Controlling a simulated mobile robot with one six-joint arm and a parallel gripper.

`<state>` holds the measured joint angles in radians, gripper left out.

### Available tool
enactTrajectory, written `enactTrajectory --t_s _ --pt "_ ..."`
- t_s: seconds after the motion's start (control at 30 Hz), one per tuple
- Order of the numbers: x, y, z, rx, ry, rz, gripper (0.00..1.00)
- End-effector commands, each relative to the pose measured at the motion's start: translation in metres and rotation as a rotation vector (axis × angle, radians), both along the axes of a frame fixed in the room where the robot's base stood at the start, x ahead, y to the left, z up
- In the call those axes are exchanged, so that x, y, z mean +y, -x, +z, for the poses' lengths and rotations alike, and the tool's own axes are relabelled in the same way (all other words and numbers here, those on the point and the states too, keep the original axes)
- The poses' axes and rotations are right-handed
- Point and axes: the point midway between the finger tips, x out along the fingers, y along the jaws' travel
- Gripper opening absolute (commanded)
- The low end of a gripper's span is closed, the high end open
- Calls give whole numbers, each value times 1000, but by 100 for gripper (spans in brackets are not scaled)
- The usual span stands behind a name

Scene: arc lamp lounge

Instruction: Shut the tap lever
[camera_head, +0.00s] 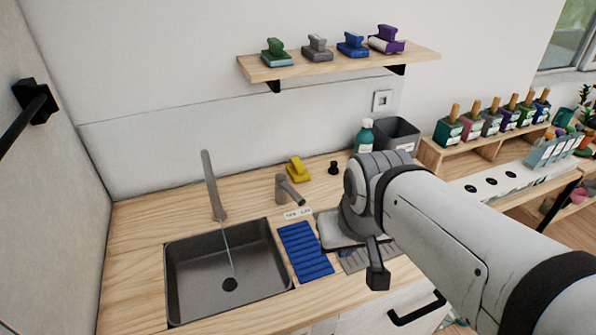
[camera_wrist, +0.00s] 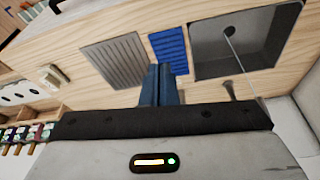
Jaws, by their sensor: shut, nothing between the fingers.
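The grey tap spout (camera_head: 211,187) stands behind the sink, and a thin stream of water (camera_head: 228,245) falls from it to the drain. The grey tap lever (camera_head: 289,188), a short post with a tilted arm, stands on the counter right of the spout. A small label lies in front of it. In the wrist view a grey stub (camera_wrist: 229,90) at the sink's edge looks like this lever, partly hidden by my gripper body. My gripper (camera_head: 377,276) is shut and empty, in front and to the right of the lever, apart from it. Its closed fingers (camera_wrist: 162,84) show in the wrist view.
The dark sink (camera_head: 190,287) has a blue ribbed mat (camera_head: 304,250) on its right and a grey ribbed mat (camera_wrist: 115,61) beyond. A yellow block (camera_head: 296,169), a black knob (camera_head: 333,167) and a green bottle (camera_head: 365,136) stand behind. A shelf (camera_head: 340,62) hangs above.

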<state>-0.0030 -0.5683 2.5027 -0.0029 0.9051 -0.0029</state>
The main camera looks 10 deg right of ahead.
Motion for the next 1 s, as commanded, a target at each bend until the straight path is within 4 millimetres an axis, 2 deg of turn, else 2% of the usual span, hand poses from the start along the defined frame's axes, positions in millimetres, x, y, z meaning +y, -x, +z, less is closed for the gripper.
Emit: enactTrajectory --t_s 0.17,0.37,0.53,0.67,0.87,1.0 --pt "1 -11 -6 59 -47 -10 0" --pt "5 -51 -22 213 -227 -22 0" --pt "6 -100 -38 306 -446 -15 0" --pt "0 -142 -53 330 -628 -8 0" --pt "-28 -209 -83 279 -919 1 0" --pt "-61 -253 -109 181 -1111 2 0"
